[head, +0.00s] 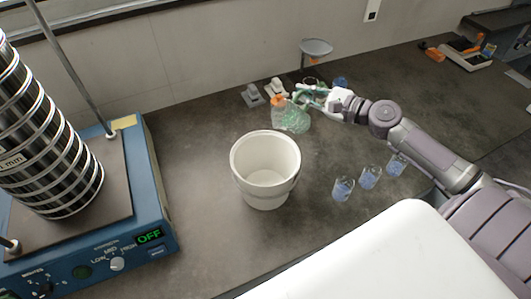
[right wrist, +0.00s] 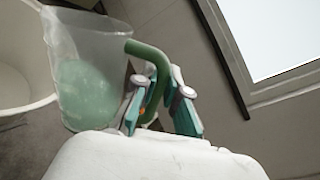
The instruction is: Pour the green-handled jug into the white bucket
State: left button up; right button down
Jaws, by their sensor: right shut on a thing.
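The white bucket (head: 266,192) stands upright on the dark bench in the middle of the head view, and its inside looks empty. Its rim also shows at the left edge of the right wrist view (right wrist: 28,108). The clear jug with the green handle (head: 293,119) is behind and right of the bucket, apart from it, with green contents low in it. In the right wrist view the jug (right wrist: 92,60) fills the left part. My right gripper (head: 300,91) is shut on its green handle (right wrist: 160,75). My left gripper is not in view.
A sieve shaker (head: 150,190) with a tall sieve stack stands at the left. Several small beakers of blue contents (head: 343,189) stand right of the bucket.

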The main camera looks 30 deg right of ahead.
aim_at(295, 102)
jog(key=shift+a+n, duration=0.5)
jog(key=shift+n, duration=0.2)
jog(key=shift+s+a+n+h, duration=0.2)
jog(key=shift+a+n+h, duration=0.1)
jog(key=shift+n, duration=0.1)
jog(key=shift+a+n, duration=0.2)
jog(key=shift+n, duration=0.2)
jog(key=shift+s+a+n, duration=0.15)
jog(key=shift+a+n, duration=0.1)
jog(key=shift+n, duration=0.05)
jog(key=shift+p, duration=0.3)
jog(key=shift+a+f, duration=0.1)
jog(key=shift+s+a+n+h+p, duration=0.15)
jog(key=shift+a+n+h+p, duration=0.2)
jog(key=shift+n+p, duration=0.15)
